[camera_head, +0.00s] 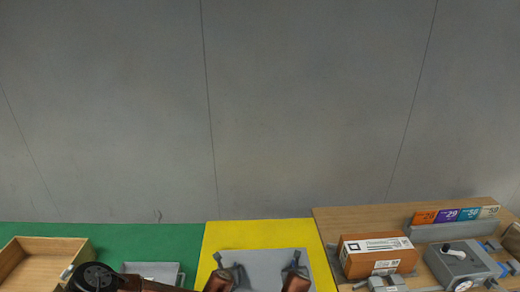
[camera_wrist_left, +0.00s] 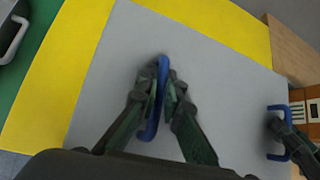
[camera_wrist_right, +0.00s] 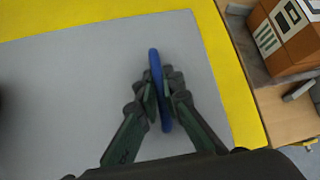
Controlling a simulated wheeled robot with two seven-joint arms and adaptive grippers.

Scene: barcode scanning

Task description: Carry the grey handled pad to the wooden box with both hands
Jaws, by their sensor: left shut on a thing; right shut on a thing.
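The grey pad (camera_head: 262,262) lies over the yellow area of the table in the head view; it also fills much of the left wrist view (camera_wrist_left: 125,60) and the right wrist view (camera_wrist_right: 80,100). My left gripper (camera_wrist_left: 160,95) is shut on one blue handle (camera_wrist_left: 163,70). My right gripper (camera_wrist_right: 160,95) is shut on the other blue handle (camera_wrist_right: 155,62). In the head view, my left gripper (camera_head: 222,272) and right gripper (camera_head: 295,272) sit at the pad's two sides. The wooden box (camera_head: 45,250) is at the far left, open on top, partly cut off by the frame.
The yellow mat (camera_head: 215,236) lies between a green surface (camera_head: 140,238) and a wooden board (camera_head: 335,218). A grey tray (camera_head: 165,268) stands between box and pad. A brown carton (camera_head: 375,255) and a grey device (camera_head: 462,262) stand to the right.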

